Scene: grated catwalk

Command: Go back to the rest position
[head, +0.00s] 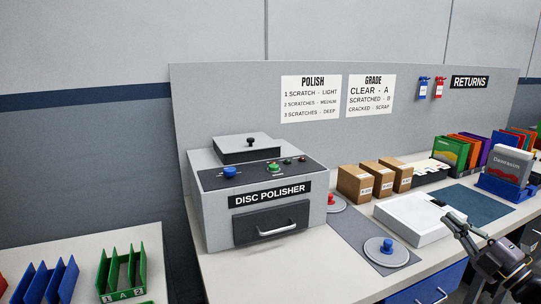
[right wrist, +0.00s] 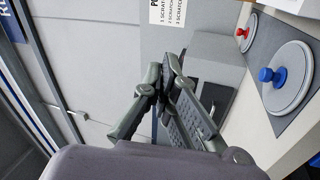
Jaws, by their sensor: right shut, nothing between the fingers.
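My right gripper (head: 456,222) is at the lower right of the head view. It is raised in front of the bench, and its fingertips overlap the right end of the white box in the picture. In the right wrist view its two fingers (right wrist: 168,78) come together at their tips, with nothing between them. It is shut and empty. My left gripper is in neither view.
The disc polisher (head: 258,190) stands on the bench, its drawer shut. Right of it are round lids with a red knob (head: 331,200) and a blue knob (head: 387,246), a white box (head: 412,222), brown boxes (head: 354,184) and a blue mat (head: 478,203). A green rack (head: 123,272) stands lower left.

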